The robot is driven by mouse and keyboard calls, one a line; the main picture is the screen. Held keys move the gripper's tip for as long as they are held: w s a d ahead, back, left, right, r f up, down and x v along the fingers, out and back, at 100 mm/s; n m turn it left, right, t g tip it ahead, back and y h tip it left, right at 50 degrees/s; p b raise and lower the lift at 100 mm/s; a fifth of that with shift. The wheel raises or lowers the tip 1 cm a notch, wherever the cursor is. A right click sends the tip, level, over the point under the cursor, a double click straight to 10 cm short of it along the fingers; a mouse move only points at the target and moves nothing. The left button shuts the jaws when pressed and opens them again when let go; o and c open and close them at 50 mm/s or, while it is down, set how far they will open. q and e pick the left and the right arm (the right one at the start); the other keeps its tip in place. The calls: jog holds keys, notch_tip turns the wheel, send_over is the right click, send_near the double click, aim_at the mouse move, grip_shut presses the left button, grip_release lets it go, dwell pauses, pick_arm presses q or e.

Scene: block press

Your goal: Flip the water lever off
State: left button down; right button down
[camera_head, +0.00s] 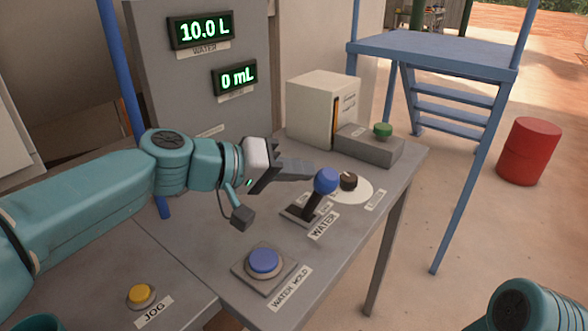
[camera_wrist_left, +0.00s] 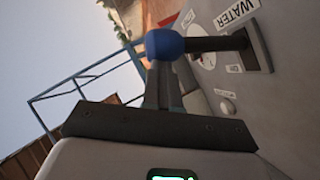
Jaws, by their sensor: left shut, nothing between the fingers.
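The water lever (camera_head: 326,182) has a blue ball knob on a dark stick, rising from a slotted base beside the WATER label. The stick leans toward the back right in the head view. My left gripper (camera_head: 308,171) is shut and empty, with its fingertips right beside the knob. In the left wrist view the lever's blue knob (camera_wrist_left: 164,44) lies just past the tips of the shut fingers (camera_wrist_left: 162,85); I cannot tell whether they touch. The water display (camera_head: 201,30) reads 10.0 L. My right gripper is out of view; only part of my right arm shows.
A round dial (camera_head: 348,181) sits just right of the lever. A grey box with a green button (camera_head: 382,130) and a white box (camera_head: 322,108) stand behind.

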pick_arm(q)
jog(key=shift+s+d+f, duration=0.1)
jog(key=shift+d+f, duration=0.1)
jog(key=v, duration=0.7)
jog(key=shift+a+r, duration=0.25)
jog(key=shift+a, duration=0.1)
jog(key=shift+s, duration=0.15)
